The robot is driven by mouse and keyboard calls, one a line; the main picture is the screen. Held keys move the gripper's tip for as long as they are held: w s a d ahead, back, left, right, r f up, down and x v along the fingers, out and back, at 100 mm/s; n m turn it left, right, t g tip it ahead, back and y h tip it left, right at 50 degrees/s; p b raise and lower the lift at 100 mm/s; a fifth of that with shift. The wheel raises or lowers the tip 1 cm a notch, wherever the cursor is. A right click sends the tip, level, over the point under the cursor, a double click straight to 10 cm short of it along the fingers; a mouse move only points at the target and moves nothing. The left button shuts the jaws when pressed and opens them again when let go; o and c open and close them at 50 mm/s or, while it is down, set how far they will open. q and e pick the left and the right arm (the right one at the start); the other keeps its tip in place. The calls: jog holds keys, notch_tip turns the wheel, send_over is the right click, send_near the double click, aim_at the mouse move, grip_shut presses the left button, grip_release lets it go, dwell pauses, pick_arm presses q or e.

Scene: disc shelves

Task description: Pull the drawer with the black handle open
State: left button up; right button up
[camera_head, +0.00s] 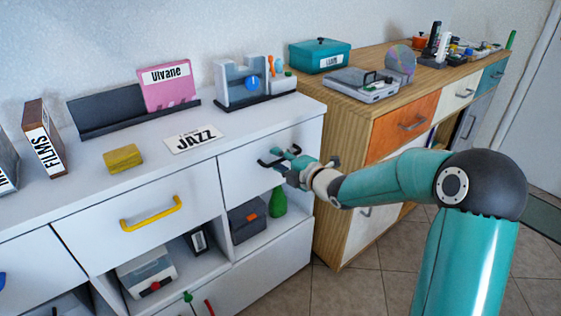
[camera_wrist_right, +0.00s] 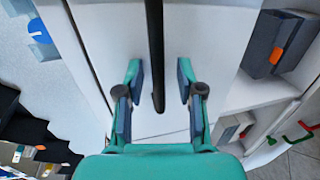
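The black handle (camera_head: 283,156) is on the white drawer (camera_head: 241,171) at the right end of the white cabinet. The drawer front looks flush with the cabinet. My right gripper (camera_head: 285,158) is at this handle. In the right wrist view the handle (camera_wrist_right: 155,50) is a dark bar that runs between the two fingers of my gripper (camera_wrist_right: 160,80). The fingers are open, with a gap on each side of the bar. Whether the bar lies fully at fingertip depth is hard to tell. My left gripper is not in view.
A yellow-handled drawer (camera_head: 100,215) is to the left. Below the black-handled drawer, an open shelf holds a dark box (camera_head: 247,219) and a green bottle (camera_head: 278,202). A wooden cabinet (camera_head: 345,130) stands close on the right. Tiled floor (camera_head: 345,290) is clear in front.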

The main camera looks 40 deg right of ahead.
jog(key=c, duration=0.7)
grip_shut()
jog(key=shift+s+f, duration=0.1)
